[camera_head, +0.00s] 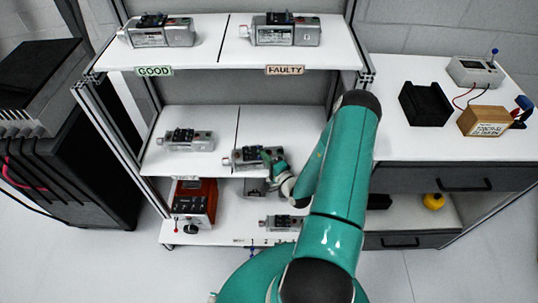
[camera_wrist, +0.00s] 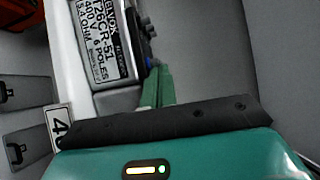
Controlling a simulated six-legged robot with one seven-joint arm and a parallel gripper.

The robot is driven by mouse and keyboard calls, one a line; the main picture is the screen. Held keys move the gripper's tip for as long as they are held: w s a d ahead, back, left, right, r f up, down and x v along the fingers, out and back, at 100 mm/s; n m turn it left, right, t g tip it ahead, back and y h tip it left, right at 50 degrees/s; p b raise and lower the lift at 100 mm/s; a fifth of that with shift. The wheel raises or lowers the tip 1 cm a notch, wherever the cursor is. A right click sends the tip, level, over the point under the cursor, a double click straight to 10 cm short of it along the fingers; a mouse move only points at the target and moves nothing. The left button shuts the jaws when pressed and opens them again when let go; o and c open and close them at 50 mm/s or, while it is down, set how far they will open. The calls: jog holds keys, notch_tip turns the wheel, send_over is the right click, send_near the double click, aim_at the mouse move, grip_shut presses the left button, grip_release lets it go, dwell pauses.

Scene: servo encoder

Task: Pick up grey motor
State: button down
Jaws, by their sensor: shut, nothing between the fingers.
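Several grey motors with black parts on top stand on a white shelf unit. One motor (camera_head: 243,158) is on the right half of the middle shelf, beside my gripper (camera_head: 268,158). Another motor (camera_head: 187,140) is on the left half of that shelf. Two more, one at left (camera_head: 158,36) and one at right (camera_head: 285,34), are on the top shelf, and another (camera_head: 281,222) is low down, partly behind my arm. In the wrist view, my green fingers (camera_wrist: 158,82) are together and empty, next to a grey motor (camera_wrist: 106,42) with a printed label.
The top shelf (camera_head: 215,55) carries a GOOD label (camera_head: 154,71) and a FAULTY label (camera_head: 285,70). A red-brown box (camera_head: 194,200) stands at lower left. The right-hand bench holds a black block (camera_head: 426,104), a wooden box (camera_head: 482,121) and a meter (camera_head: 474,72).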

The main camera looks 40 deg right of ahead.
jog(key=shift+s+a, duration=0.3)
jog(key=shift+a, duration=0.65)
jog(key=shift+s, duration=0.1)
